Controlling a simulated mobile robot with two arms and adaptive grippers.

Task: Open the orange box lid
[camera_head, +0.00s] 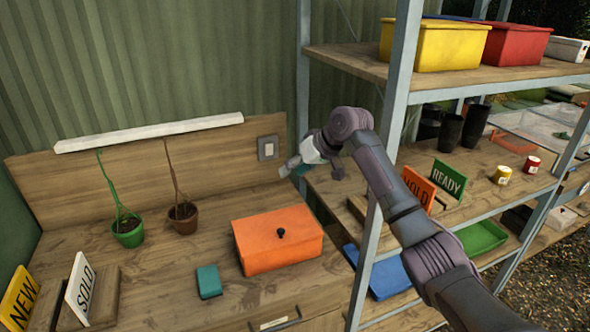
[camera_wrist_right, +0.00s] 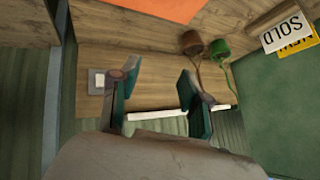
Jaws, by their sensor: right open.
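The orange box (camera_head: 277,240) sits on the wooden bench, with its lid on. In the right wrist view only part of the orange box (camera_wrist_right: 160,8) shows at the top edge. My right gripper (camera_head: 288,170) is above and behind the box, near the wall switch, apart from the box. In the right wrist view the right gripper (camera_wrist_right: 160,105) has its two fingers spread, with nothing between them. My left gripper is not in view.
A teal block (camera_head: 208,281) lies left of the box. Two potted plants (camera_head: 128,230) stand behind it. SOLD (camera_head: 80,287) and NEW signs stand at the left. A metal-framed shelf (camera_head: 366,270) with bins and signs rises at the right, close to my right arm.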

